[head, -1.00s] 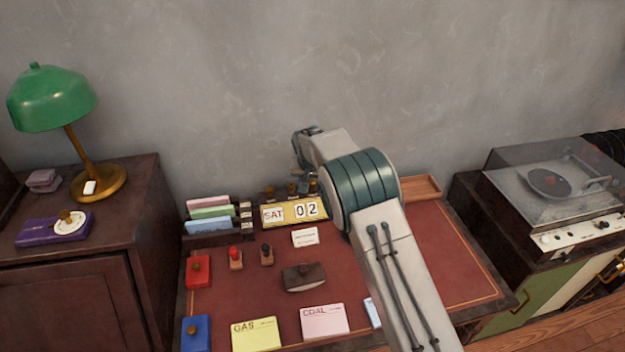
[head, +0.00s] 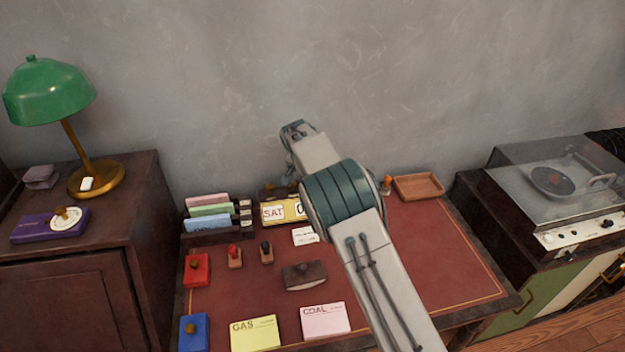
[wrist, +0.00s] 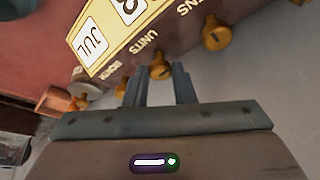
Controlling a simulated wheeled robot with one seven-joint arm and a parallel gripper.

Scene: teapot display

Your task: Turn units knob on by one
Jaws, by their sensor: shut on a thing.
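The perpetual calendar (head: 273,212) stands at the back of the red desk top, with SAT and a 0 card showing in the head view. My arm hides its right part there. In the wrist view the calendar's cream face (wrist: 112,32) shows JUL and part of a digit card. The brass units knob (wrist: 160,70), beside the UNITS label, sits between the fingertips of my gripper (wrist: 159,77), which is shut on it. The neighbouring brass knob (wrist: 216,36) is to the right, clear of the fingers. In the head view my fingers are hidden.
A card rack (head: 213,218) stands left of the calendar, with a small white card (head: 305,236) in front. Stamps, a blotter (head: 304,276) and GAS and COAL cards lie on the desk. A wooden tray (head: 418,187) is at the back right. The right of the desk is clear.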

